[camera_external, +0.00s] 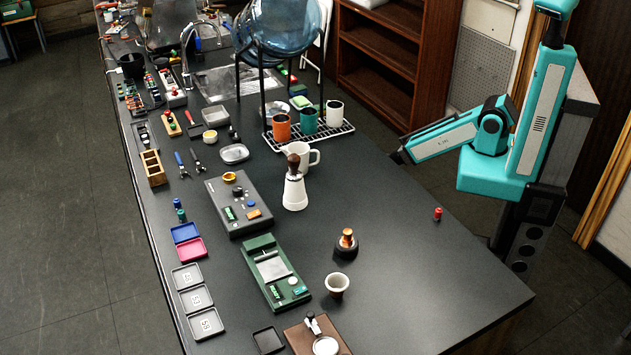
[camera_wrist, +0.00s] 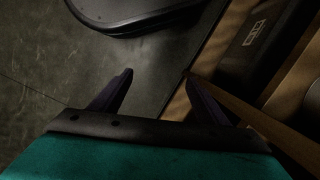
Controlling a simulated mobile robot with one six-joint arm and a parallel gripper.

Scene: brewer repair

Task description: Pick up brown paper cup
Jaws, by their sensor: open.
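My gripper (camera_wrist: 158,76) is open and empty in the wrist view, over the floor and away from the cup. In the external view my arm is folded at the right, beyond the counter's right edge, with its end pointing left; the fingers are hard to make out there. The cup does not show in the wrist view.
A copper-topped tamper (camera_external: 347,242) stands just behind the cup. A green scale (camera_external: 274,272) lies left of it, and a brown board (camera_external: 300,338) is in front. A small red item (camera_external: 438,213) sits near the right edge. The counter right of the cup is clear.

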